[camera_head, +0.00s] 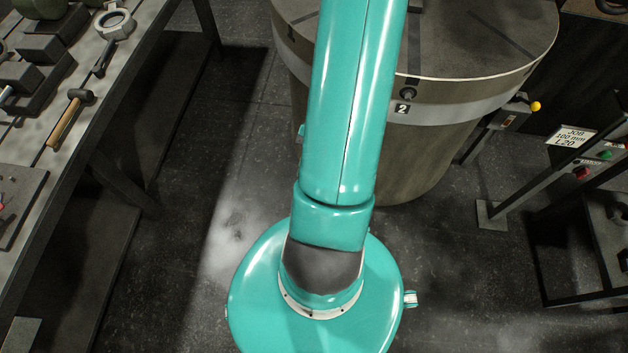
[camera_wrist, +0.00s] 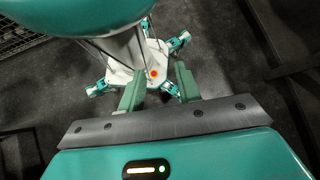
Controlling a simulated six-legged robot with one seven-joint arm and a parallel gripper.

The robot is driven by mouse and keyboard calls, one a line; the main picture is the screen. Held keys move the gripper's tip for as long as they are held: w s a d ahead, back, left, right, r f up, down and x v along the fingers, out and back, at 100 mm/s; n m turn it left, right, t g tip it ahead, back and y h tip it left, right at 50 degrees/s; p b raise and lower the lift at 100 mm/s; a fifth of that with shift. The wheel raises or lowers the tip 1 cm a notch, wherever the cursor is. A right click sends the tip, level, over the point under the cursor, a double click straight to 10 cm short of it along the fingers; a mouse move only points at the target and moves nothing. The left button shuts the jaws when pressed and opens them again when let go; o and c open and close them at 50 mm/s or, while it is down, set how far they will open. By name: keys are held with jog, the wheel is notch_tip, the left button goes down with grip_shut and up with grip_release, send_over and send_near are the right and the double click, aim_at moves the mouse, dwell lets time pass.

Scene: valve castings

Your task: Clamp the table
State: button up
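A large round table (camera_head: 478,48) like a drum stands at the top centre of the head view, with dark slots across its top and a pale band around its rim. A plate marked "2" (camera_head: 402,109) and a small dark round fitting (camera_head: 408,93) sit on its near side. Right of it, a lever with a yellow ball knob (camera_head: 535,106) sits on a slanted post. My teal arm covers part of the table. My gripper (camera_wrist: 158,88) shows in the wrist view; its two green fingers are apart with nothing held. The gripper is hidden in the head view.
A workbench (camera_head: 72,163) runs along the left, with a hammer (camera_head: 70,115) and several tools and castings. On the right stand a sign (camera_head: 571,136) reading "JOB 100 mm L20", a green button (camera_head: 604,154) and a red button (camera_head: 582,173). Floor between bench and table is clear.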

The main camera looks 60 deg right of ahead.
jog(key=s+a+r, duration=0.1)
jog(key=a, duration=0.1)
jog(key=s+a+r, duration=0.1)
jog(key=s+a, duration=0.1)
jog(key=shift+s+r, duration=0.15)
jog(key=shift+c, duration=0.4)
